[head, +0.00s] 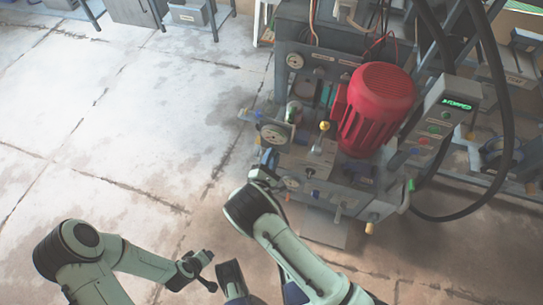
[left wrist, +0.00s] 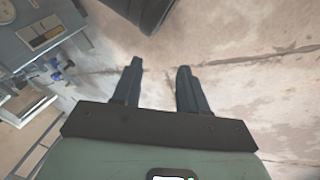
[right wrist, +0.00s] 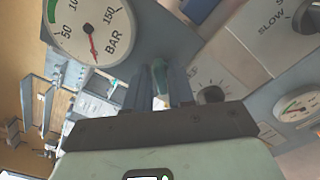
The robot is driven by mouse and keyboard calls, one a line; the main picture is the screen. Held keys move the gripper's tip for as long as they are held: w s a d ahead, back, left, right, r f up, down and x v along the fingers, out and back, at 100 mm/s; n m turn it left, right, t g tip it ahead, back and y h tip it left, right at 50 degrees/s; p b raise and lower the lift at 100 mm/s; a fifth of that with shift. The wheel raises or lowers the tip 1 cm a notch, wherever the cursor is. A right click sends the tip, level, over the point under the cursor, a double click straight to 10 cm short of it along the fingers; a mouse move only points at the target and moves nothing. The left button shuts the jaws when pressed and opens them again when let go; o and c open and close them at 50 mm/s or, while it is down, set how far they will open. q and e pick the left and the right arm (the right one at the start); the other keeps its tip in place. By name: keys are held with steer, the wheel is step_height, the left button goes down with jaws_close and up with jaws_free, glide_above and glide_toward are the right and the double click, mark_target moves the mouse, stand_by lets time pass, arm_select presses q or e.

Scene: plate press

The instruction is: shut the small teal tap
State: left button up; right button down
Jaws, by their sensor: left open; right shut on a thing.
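The small teal tap (right wrist: 158,72) shows in the right wrist view as a narrow teal piece between my right gripper's fingers. My right gripper (right wrist: 160,86) is shut on it, and the fingers hide much of it. In the head view my right gripper (head: 268,172) is at the front left of the press, below a round gauge; I cannot make out the tap there. My left gripper (head: 206,270) is open and empty, low over the floor. Its two parted fingers show in the left wrist view (left wrist: 160,88).
The press carries a large red motor (head: 378,105), a pressure gauge (head: 274,135) and a yellow-knobbed lever (head: 323,127). A control box (head: 445,108) and black hose (head: 500,100) stand to the right. A dial marked SLOW (right wrist: 305,18) is close to my right gripper. The floor (head: 130,120) at left is clear.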

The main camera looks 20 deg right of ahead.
arm_select(q)
steer(key=shift+s+d+r+p, duration=0.3)
steer(key=shift+s+d+r, duration=0.05)
steer(key=shift+s, duration=0.25)
arm_select(e)
steer(key=m, duration=0.8)
steer(key=shift+f+m, duration=0.25)
steer(key=shift+m, duration=0.05)
steer(key=shift+a+m, duration=0.1)
steer(key=shift+m, duration=0.2)
steer(key=c, duration=1.2)
jaws_free()
steer(key=shift+s, duration=0.1)
arm_select(q)
steer(key=shift+g+h, duration=0.4)
steer(key=shift+g, duration=0.3)
steer(key=s, duration=0.1)
steer(key=s+d+r+p, duration=0.1)
steer(key=s+r+p, duration=0.1)
steer(key=shift+s+d+r, duration=0.1)
steer(key=shift+d, duration=0.2)
arm_select(e)
steer(key=v, duration=1.3)
steer(key=shift+s+a, duration=0.1)
